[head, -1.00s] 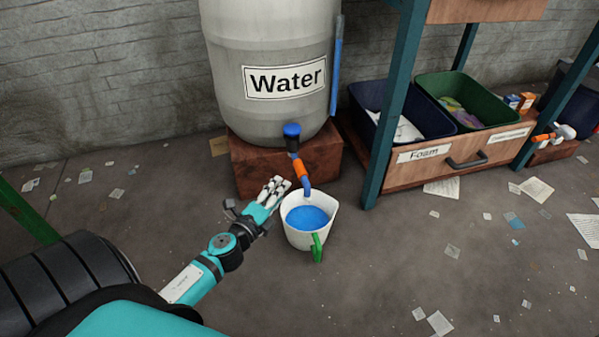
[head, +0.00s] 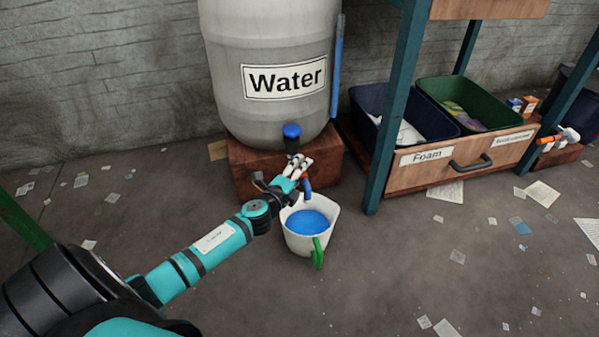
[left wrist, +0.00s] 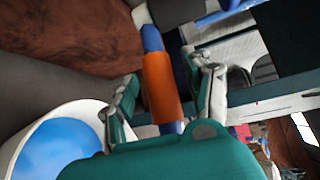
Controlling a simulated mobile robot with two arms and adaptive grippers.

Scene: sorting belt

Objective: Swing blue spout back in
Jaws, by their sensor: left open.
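The water barrel (head: 260,110) stands on a brown block, with a blue-topped black tap (head: 292,138) low on its front. The spout's blue end (head: 307,187) points down over a white jug (head: 300,242) holding blue water. My left gripper (head: 299,166) is at the spout and hides most of its orange part in the head view. In the left wrist view, the spout's orange sleeve (left wrist: 161,88) lies between my two open fingers, with a gap visible towards the right one. My right gripper is not in view.
The brown block (head: 250,178) stands close behind my left gripper. The jug's green handle (head: 318,254) faces forward. To the right are a blue shelf post (head: 389,125), the Foam drawer (head: 430,176) and a green bin (head: 500,125). Papers litter the floor.

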